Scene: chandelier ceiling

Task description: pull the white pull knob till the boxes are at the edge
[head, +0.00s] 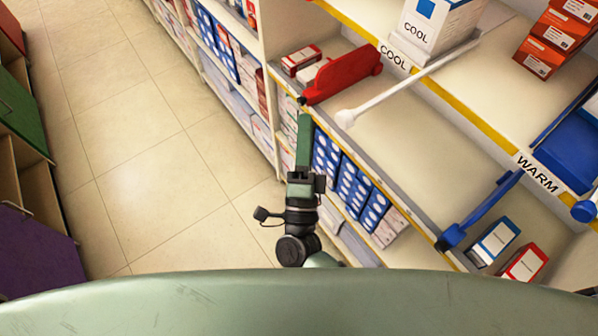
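The white pull knob (345,119) is the round end of a long white rod (410,79). The rod runs up and right to a grey-white tray (447,55) under a white and blue box (425,28) on the shelf marked COOL. Only this box shows there; the frame's top edge cuts it off. The knob sticks out past the yellow shelf edge, over the lower shelf. My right gripper (304,125), with a green flat end, points up the picture, left of and a little below the knob, apart from it. Its finger gap does not show. My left gripper is not in view.
A red pusher (343,73) with small red and white boxes (301,59) is close to the knob's left. A blue pusher (480,213) and boxes (496,240) stand at right. Orange boxes (556,42) sit at upper right. The tiled aisle floor (130,130) is clear.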

